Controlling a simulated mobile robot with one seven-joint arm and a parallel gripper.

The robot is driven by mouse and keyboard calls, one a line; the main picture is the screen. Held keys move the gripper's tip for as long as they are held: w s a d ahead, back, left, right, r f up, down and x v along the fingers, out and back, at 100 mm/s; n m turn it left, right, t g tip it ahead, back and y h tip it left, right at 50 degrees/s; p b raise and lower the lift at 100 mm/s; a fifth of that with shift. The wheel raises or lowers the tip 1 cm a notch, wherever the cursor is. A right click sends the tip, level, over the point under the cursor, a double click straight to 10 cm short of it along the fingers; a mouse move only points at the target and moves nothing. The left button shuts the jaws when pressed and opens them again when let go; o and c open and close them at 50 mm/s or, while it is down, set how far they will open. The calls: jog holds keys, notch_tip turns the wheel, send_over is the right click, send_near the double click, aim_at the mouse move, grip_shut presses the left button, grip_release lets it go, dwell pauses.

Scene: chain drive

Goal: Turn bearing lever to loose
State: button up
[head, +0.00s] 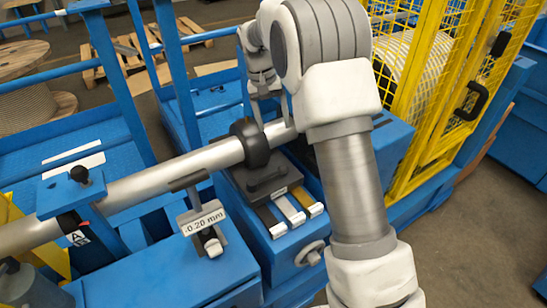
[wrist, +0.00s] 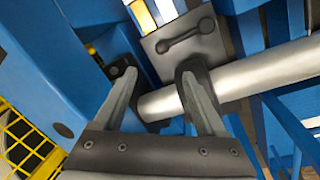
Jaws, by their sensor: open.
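A silver shaft (head: 150,186) runs diagonally through a black ring (head: 250,143) beside a dark grey bearing block (head: 266,180). My gripper (head: 272,108) is at the shaft's right end, partly hidden behind my arm. In the wrist view my gripper (wrist: 158,72) is open, its fingers spread near the shaft end (wrist: 160,104). The right finger overlaps the black ring (wrist: 190,74); I cannot tell whether they touch. A dark bar with rounded ends (wrist: 186,37) lies on the grey block. I cannot tell which part is the bearing lever. A black knob (head: 80,174) stands on the left blue support.
A "-0.20 mm" display (head: 204,220) stands below the shaft. White and yellow tabs (head: 290,211) lie in front of the block. A handwheel (head: 309,254) projects from the blue base. A yellow mesh guard (head: 450,90) stands at right; blue rails (head: 172,70) stand behind.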

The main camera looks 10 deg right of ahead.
aim_at(281, 166)
jog(key=d+f+b, duration=0.1)
jog(key=f, duration=0.5)
jog(key=d+f, duration=0.1)
jog(key=f, duration=0.5)
jog(key=f+b, duration=0.1)
jog(key=f, duration=0.5)
jog(key=shift+w+d+f+b, duration=0.15)
jog(key=shift+w+d+b, duration=0.1)
jog(key=shift+d+b, duration=0.15)
grip_shut()
jog(key=shift+s+a+f, duration=0.1)
jog(key=shift+a, duration=0.1)
dwell(0.4)
